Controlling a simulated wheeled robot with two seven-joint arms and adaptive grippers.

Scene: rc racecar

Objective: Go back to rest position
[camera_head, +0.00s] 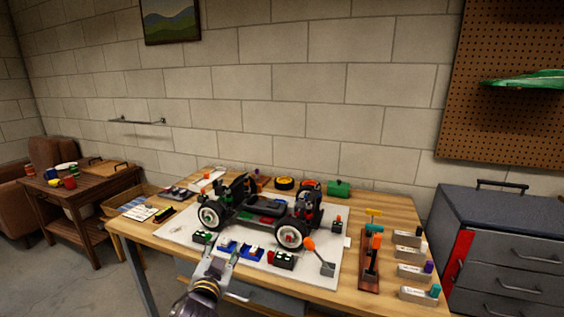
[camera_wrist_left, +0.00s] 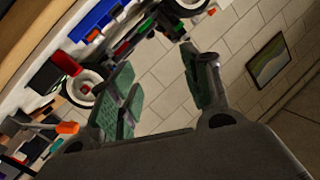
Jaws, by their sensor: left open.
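My left gripper (camera_head: 216,264) is at the front edge of the wooden workbench, in front of the RC car. It is open with nothing between its fingers. In the left wrist view its two green-padded fingers (camera_wrist_left: 162,88) stand apart, with the block wall between them. The RC car (camera_head: 262,212), a dark chassis with black tyres and white rims, stands on a white mat (camera_head: 175,233). Part of the car and a wheel (camera_wrist_left: 84,88) show in the left wrist view. My right gripper is in neither view.
Blue and black trays (camera_head: 240,250) lie along the mat's front, close to the gripper. An orange-handled tool (camera_head: 318,257) lies to their right. A wooden tool rack (camera_head: 370,262) and several small grey holders (camera_head: 413,272) stand at right. A grey drawer cabinet (camera_head: 505,245) flanks the bench.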

